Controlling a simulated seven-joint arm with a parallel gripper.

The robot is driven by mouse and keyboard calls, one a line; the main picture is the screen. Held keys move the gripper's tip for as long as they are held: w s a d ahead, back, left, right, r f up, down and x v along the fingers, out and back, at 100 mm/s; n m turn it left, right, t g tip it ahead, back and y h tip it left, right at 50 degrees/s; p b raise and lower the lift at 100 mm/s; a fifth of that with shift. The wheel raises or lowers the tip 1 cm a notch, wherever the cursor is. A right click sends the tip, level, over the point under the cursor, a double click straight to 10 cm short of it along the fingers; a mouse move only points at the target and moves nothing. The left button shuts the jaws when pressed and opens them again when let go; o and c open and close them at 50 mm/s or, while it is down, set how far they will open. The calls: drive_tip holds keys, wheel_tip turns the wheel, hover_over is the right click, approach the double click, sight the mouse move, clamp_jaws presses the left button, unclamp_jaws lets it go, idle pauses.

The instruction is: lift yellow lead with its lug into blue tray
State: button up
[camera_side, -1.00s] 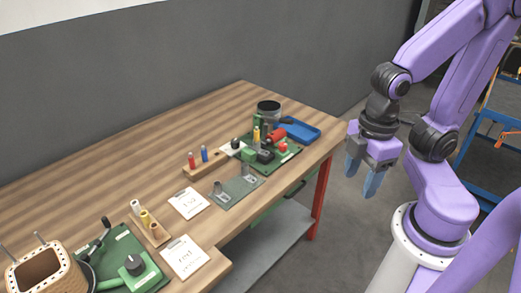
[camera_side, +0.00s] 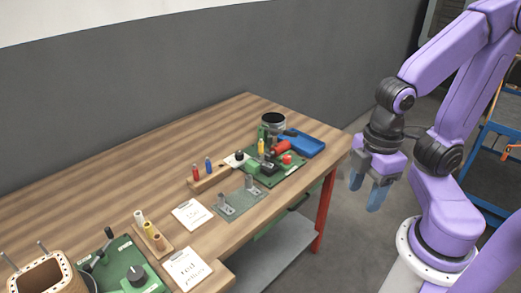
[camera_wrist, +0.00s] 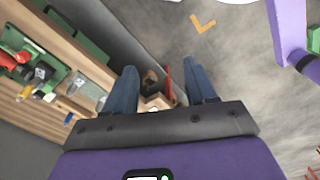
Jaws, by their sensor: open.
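A yellow upright piece (camera_side: 261,147) stands on the green board at the far right end of the table. I cannot tell which is the yellow lead, and no lug can be made out. The blue tray (camera_side: 314,148) lies at the table's far right corner, beside the green board, and looks empty. My gripper (camera_side: 367,196) is open and empty, pointing down off the table's right edge, apart from everything. Its two fingers also show in the wrist view (camera_wrist: 160,75).
A green board (camera_side: 290,167) holds a red cylinder (camera_side: 281,147) and a black block. A dark round pot (camera_side: 273,121) stands behind. A wooden rack (camera_side: 210,180) holds red and blue pieces. A grey plate (camera_side: 240,204) and two white cards lie in front. The table's left rear is clear.

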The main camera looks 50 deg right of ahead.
drive_tip(key=shift+c, duration=0.5)
drive_tip(key=w+a+r+n, duration=0.1)
drive_tip(key=w+a, duration=0.1)
drive_tip(key=w, duration=0.3)
drive_tip(key=w+a+r, duration=0.2)
drive_tip(key=w, duration=0.3)
drive_tip(key=n, duration=0.6)
hover_over(261, 142)
drive_tip(key=f, duration=1.6)
drive_tip(key=shift+w+d, duration=0.25)
drive_tip(key=shift+d, duration=0.05)
clamp_jaws()
